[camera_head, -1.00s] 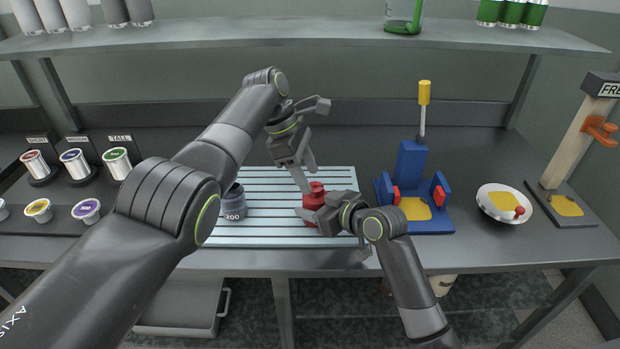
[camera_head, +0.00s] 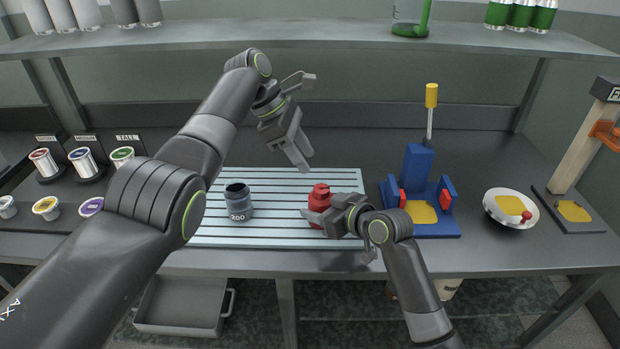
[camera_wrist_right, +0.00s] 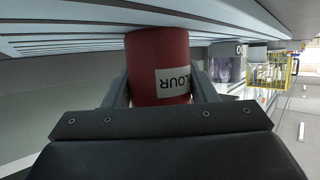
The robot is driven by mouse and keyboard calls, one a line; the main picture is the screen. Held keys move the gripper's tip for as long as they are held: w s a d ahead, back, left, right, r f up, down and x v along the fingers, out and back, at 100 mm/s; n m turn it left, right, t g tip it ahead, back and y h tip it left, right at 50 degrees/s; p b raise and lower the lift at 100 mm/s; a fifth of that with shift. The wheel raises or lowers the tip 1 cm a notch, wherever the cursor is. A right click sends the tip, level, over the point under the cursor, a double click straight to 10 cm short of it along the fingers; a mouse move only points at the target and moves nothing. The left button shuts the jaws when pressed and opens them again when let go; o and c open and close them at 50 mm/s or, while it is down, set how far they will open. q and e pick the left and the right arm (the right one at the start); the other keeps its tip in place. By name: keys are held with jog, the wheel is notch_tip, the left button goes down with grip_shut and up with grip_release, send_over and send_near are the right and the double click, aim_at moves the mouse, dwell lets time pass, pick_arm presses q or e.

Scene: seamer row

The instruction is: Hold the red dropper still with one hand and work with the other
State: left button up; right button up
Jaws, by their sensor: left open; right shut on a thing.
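The red dropper (camera_head: 319,198) stands upright on the striped light mat (camera_head: 285,238), right of its middle. My right gripper (camera_head: 322,216) is shut on it from the right front. In the right wrist view the red dropper (camera_wrist_right: 158,62) sits between both fingers, with a white label partly reading "LOUR". My left gripper (camera_head: 302,160) is open and empty, above the back of the mat, up and left of the dropper and apart from it. A dark blue-grey jar (camera_head: 238,203) marked 200 stands on the mat to the left, its top appearing open.
A blue press (camera_head: 415,190) with a yellow-handled lever stands right of the mat. Beyond it are a white bowl (camera_head: 510,208) and a wooden stand (camera_head: 575,165). Cans and cups on a dark rack (camera_head: 90,170) are at left. A shelf (camera_head: 300,40) spans above.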

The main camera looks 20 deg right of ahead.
aim_at(315, 188)
pick_arm(q)
jog(key=s+a+f+n+t+h, duration=0.25)
jog(key=a+n+h, duration=0.25)
jog(key=a+h, duration=0.4)
jog(key=shift+y, duration=0.5)
jog(key=x, duration=1.1)
jog(key=shift+s+d+f, duration=0.15)
jog(key=shift+s+f, duration=0.2)
jog(key=c, duration=0.7)
jog(key=shift+w+m+g, duration=0.15)
jog(key=shift+m+g, duration=0.5)
jog(key=shift+g, duration=0.25)
jog(key=shift+w+m+g, duration=0.15)
jog(key=shift+m+g, duration=0.5)
jog(key=shift+g, duration=0.2)
jog(key=shift+w+d+f+m+g+y, duration=0.15)
jog(key=shift+m+g+y, duration=0.25)
jog(key=shift+m+g, duration=0.25)
jog(key=shift+g, duration=0.35)
